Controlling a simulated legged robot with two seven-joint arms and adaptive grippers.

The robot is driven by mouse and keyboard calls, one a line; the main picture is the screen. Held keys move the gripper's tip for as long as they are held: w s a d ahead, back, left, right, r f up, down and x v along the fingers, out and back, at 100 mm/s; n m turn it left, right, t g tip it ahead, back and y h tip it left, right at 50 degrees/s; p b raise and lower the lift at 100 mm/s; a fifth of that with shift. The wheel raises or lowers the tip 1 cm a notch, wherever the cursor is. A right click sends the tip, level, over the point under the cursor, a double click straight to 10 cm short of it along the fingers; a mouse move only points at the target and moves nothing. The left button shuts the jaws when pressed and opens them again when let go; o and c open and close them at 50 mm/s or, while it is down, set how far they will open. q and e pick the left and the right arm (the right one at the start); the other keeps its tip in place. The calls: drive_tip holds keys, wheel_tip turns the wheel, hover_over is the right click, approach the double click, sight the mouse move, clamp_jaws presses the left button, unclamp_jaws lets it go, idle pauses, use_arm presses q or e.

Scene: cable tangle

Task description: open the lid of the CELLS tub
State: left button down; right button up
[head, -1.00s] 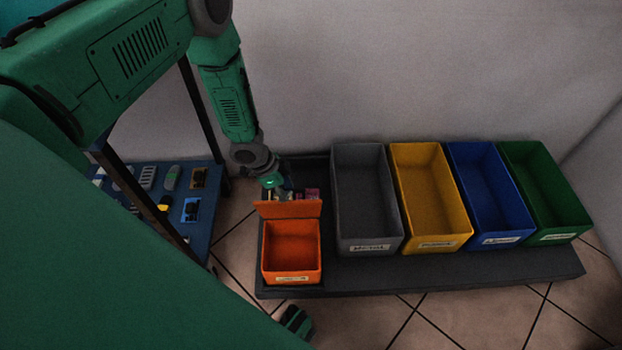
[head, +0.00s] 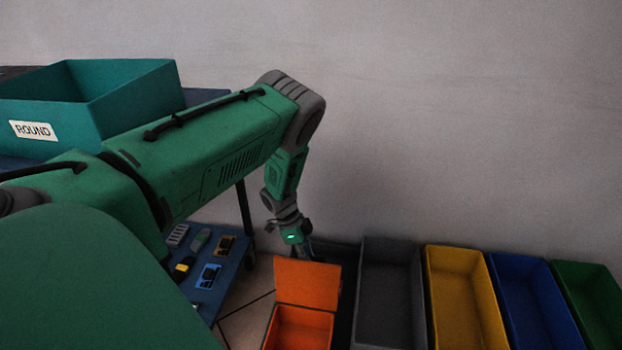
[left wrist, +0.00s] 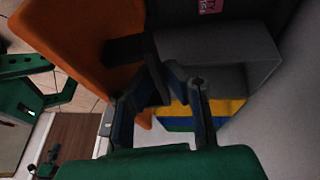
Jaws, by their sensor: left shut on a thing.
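The orange tub (head: 303,334) is at the lower middle of the head view, cut off by the bottom edge. Its label is out of frame, so I cannot read CELLS on it. Its orange lid (head: 307,283) stands raised at the tub's back edge, and the tub's mouth is open. My left gripper (head: 298,250) is just behind the lid's top edge, shut on the lid. In the left wrist view, the fingers (left wrist: 172,92) are beside the large orange lid (left wrist: 75,40), at a dark bar on it. The exact contact is partly hidden.
Right of the tub stand open grey (head: 390,300), yellow (head: 462,295), blue (head: 535,300) and green (head: 590,300) bins. A blue board (head: 228,270) with several small parts lies left. A teal ROUND bin (head: 125,95) stands upper left. A wall is behind.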

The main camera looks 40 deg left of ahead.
use_arm(q)
drive_tip(key=shift+w+a+f+b, duration=0.3)
drive_tip(key=shift+w+f+b, duration=0.15)
drive_tip(key=shift+w+f, duration=0.15)
drive_tip(key=shift+w+a+f+b, duration=0.3)
drive_tip(key=shift+w+f+b, duration=0.15)
drive_tip(key=shift+w, duration=0.15)
drive_tip(key=c, duration=1.4)
unclamp_jaws()
drive_tip(key=shift+c, duration=0.2)
drive_tip(key=shift+o, duration=0.2)
drive_tip(key=shift+d+f, duration=0.1)
drive_tip(key=shift+f, duration=0.2)
drive_tip(key=w+v, duration=0.1)
drive_tip(key=v, duration=1)
drive_tip(key=shift+s+a+r, duration=0.25)
drive_tip(key=shift+s+a, duration=0.1)
drive_tip(key=shift+a, duration=0.15)
